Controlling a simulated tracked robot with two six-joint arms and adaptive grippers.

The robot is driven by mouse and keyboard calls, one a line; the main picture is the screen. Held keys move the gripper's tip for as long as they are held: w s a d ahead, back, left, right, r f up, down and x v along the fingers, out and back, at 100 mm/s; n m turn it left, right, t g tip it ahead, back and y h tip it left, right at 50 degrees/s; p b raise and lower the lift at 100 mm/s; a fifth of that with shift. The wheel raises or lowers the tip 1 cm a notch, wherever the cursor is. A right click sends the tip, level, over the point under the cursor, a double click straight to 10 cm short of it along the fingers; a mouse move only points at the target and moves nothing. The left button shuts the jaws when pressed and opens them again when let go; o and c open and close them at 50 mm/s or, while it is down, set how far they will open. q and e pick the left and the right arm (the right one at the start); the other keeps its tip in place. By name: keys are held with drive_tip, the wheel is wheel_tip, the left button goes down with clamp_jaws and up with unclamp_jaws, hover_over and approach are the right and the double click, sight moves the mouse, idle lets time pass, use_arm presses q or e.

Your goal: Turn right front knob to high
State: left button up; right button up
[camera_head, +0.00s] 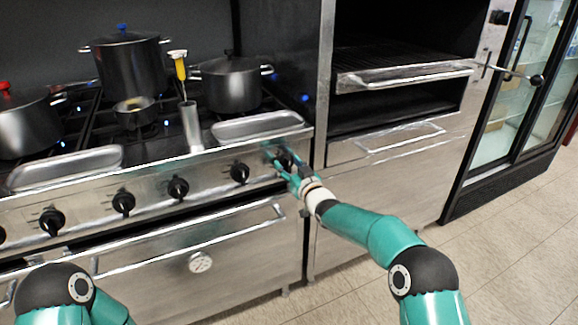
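The stove's front panel carries a row of black knobs. The rightmost front knob (286,159) is mostly hidden by my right gripper (283,162). That gripper's teal fingers are at the panel, on either side of the dark knob. I cannot tell whether they press on it, and the knob's pointer is hidden. The neighbouring black knob (240,173) to the left is free. My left gripper is out of view; only a part of my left arm shows at the bottom left.
Pots stand on the burners, including a lidded pot (231,84) at the back right. A metal tray (256,126) lies above the right knobs. An oven handle (190,237) runs below the panel. A broiler cabinet (400,150) stands right of the stove. Tiled floor is open at right.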

drive_tip(key=c, duration=0.3)
